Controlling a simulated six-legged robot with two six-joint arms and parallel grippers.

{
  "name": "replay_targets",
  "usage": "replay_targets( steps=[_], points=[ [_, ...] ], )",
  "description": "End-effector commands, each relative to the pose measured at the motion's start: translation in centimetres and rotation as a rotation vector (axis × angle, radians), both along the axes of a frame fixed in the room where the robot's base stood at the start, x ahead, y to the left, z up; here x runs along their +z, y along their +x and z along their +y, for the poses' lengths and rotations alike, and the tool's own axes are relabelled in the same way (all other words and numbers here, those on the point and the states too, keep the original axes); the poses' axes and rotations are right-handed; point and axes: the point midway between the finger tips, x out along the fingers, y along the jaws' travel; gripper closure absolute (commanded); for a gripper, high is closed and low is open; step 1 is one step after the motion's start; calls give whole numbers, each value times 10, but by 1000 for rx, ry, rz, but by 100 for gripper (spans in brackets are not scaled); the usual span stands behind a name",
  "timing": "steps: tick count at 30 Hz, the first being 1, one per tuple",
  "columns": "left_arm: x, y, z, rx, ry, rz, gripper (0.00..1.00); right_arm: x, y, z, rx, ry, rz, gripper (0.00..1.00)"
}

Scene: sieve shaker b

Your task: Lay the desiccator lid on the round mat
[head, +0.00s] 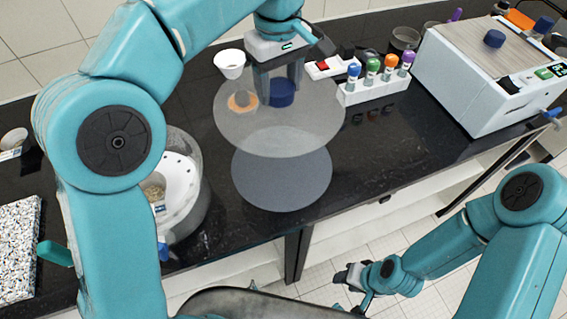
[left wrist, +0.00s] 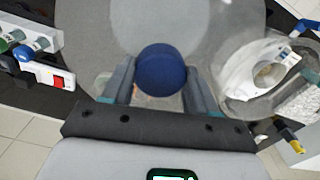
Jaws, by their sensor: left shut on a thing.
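The desiccator lid (head: 310,125) is a clear round disc with a dark blue knob (head: 282,93). My left gripper (head: 281,92) is shut on that knob, and the lid hangs level over the black bench. The knob sits between both fingers in the left wrist view (left wrist: 161,71). The round grey mat (head: 282,185) lies on the bench near its front edge; the lid overlaps its far part in the head view. The open desiccator bowl (head: 196,205), with a white plate inside, stands left of the mat. My right gripper (head: 352,277) is low, off the bench front; its fingers are unclear.
A white rack (head: 375,92) of several coloured-cap vials stands right of the lid, beside a small red-switch box (head: 325,68). A white cup (head: 230,64) stands behind the lid. A large white machine (head: 480,85) fills the right. Bench right of the mat is clear.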

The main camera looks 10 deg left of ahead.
Motion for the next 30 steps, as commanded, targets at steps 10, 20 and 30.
replay_targets(
  steps=[10, 20, 30],
  points=[
    [-74, -2, -5, -12, 2, 5, 90, -16, 0, 0, 0, 0, 0, 57],
    [-149, 0, -5, -13, 1, 2, 90, -18, 0, 0, 0, 0, 0, 57],
    [-192, 1, -5, -14, 1, 2, 90, -17, 0, 0, 0, 0, 0, 57]
  ],
)
